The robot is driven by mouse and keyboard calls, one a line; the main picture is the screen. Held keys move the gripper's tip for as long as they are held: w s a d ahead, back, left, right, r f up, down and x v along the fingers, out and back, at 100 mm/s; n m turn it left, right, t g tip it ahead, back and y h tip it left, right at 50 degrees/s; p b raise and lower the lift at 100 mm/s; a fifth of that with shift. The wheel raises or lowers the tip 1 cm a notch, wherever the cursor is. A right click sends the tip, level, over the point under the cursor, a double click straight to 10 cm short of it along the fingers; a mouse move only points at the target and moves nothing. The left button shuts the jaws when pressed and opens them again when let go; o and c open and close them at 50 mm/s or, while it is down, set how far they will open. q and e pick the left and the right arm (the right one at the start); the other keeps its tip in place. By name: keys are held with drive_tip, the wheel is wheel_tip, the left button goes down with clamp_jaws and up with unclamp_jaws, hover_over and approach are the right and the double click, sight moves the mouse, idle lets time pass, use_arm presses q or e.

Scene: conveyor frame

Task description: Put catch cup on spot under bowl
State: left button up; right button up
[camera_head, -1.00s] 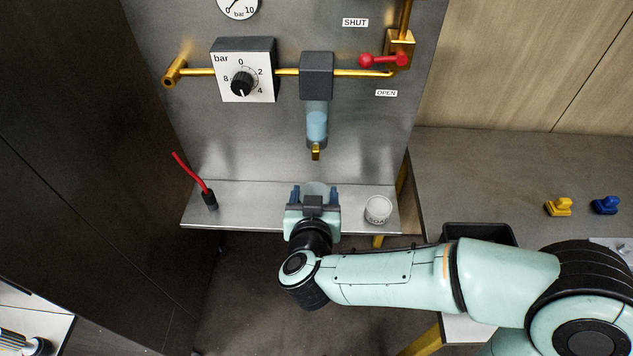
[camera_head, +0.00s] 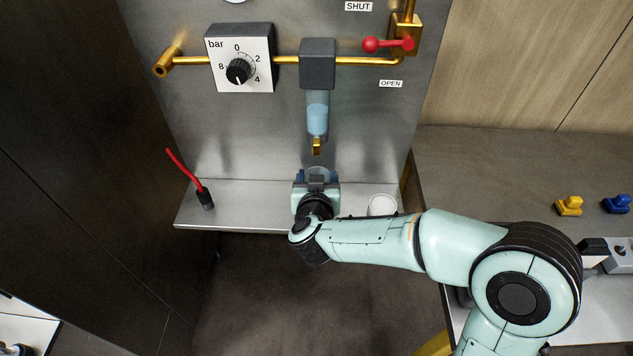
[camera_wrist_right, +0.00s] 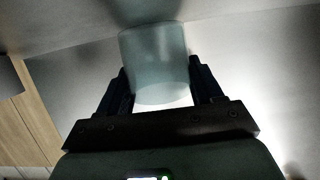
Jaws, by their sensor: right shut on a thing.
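My right gripper (camera_head: 317,178) is over the metal shelf, below the bowl (camera_head: 317,118), a clear vessel with bluish liquid and a brass outlet. It is shut on the catch cup (camera_head: 319,171), a translucent cup whose rim shows just past the fingers. In the right wrist view the cup (camera_wrist_right: 157,65) stands between the two dark fingers (camera_wrist_right: 162,88). The gripper hides the cup's lower part and the spot in the head view, so I cannot tell whether the cup touches the shelf. My left gripper is not in view.
The shelf (camera_head: 250,208) holds a red-handled brush-like tool (camera_head: 204,196) at left and a white cup (camera_head: 383,205) at right, close to my forearm. A dial box (camera_head: 239,58) and red valve lever (camera_head: 388,44) are above. Yellow (camera_head: 569,206) and blue (camera_head: 617,204) pieces lie on the right counter.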

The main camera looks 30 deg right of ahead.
drive_tip(key=shift+w, duration=0.1)
drive_tip(key=shift+f, duration=0.15)
drive_tip(key=shift+f, duration=0.15)
drive_tip(key=o, duration=1.1)
drive_tip(key=shift+a+r, duration=0.1)
drive_tip(key=shift+r, duration=0.35)
drive_tip(key=p+v, duration=0.3)
drive_tip(key=v, duration=0.8)
drive_tip(key=shift+s+a, duration=0.15)
drive_tip(key=shift+s, duration=0.25)
